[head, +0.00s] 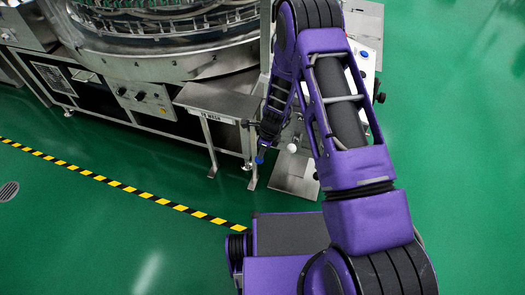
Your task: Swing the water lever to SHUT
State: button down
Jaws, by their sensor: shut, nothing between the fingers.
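My purple arm reaches up and forward over the floor, then bends down to the left. Its dark end, my gripper (267,132), is small in the head view and hangs beside the right end of the washer's side table. It looks shut and empty. A white ball knob (292,148) stands to the right. Any SHUT marking is hidden or too small to read.
The rotary washer (165,45) fills the upper left, with a knobbed panel (143,97). A steel side table (215,100) marked "TO WASH" stands in front. A grey plate (295,175) lies right of it. Yellow-black tape (130,184) crosses the open green floor.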

notch_tip(320, 180, down, 3)
jog(key=shift+w+r+b, duration=0.1)
jog(key=shift+r+b, duration=0.1)
jog(key=shift+b, duration=1)
jog(key=shift+r, duration=0.2)
jog(key=shift+d+r+p, duration=0.1)
jog(key=shift+r+p, duration=0.2)
jog(key=shift+p, duration=0.15)
jog(key=s+d+r+p, duration=0.1)
jog(key=s+r+p, duration=0.2)
jog(key=r, duration=1)
jog(key=shift+s+d, duration=0.2)
jog(key=shift+d, duration=0.05)
